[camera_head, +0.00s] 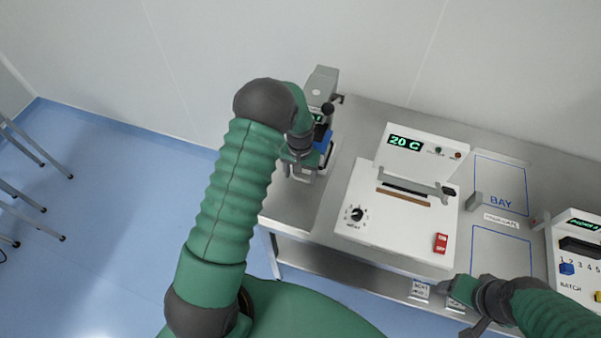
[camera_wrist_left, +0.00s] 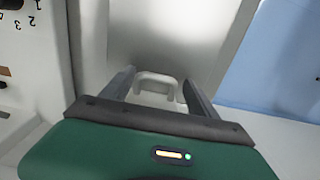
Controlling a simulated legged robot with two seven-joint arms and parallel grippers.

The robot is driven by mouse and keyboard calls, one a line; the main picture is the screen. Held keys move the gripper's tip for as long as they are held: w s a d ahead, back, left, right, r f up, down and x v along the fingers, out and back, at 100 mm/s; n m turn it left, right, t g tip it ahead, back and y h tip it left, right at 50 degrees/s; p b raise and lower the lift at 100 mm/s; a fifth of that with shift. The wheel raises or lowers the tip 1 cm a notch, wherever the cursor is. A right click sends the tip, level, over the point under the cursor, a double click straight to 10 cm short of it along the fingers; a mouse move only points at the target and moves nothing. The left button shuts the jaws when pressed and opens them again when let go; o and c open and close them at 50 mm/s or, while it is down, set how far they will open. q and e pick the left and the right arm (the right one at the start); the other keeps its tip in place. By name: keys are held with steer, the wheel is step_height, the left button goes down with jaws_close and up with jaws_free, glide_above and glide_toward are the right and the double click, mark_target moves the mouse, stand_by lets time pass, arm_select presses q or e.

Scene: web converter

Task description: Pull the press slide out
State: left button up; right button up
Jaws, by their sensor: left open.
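The press (camera_head: 321,88) stands at the back left of the bench, grey with a small green display, partly hidden by my left arm. Its slide is low at the front, mostly covered by my left gripper (camera_head: 299,163) in the head view. In the left wrist view a pale U-shaped handle (camera_wrist_left: 157,79) stands out in front of a grey plate. The left gripper's two fingers are apart, one on each side of the handle, with gaps visible. My right gripper (camera_head: 468,308) is at the bench's front edge, lower right; its jaws are unclear.
A white sealer box (camera_head: 385,225) showing "20 C" stands right of the press. Beyond it are the blue-outlined "BAY" area (camera_head: 500,185) and a white batch unit (camera_head: 580,250) with buttons. Blue floor is open at the left, with metal stool legs (camera_head: 35,150).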

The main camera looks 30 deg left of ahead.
arm_select(q)
steer(key=shift+w+d, duration=0.1)
steer(key=shift+d, duration=0.25)
steer(key=c, duration=1.2)
steer(key=shift+a, duration=0.1)
jaws_close()
arm_select(e)
steer(key=shift+d, duration=0.15)
steer(key=shift+f, duration=0.1)
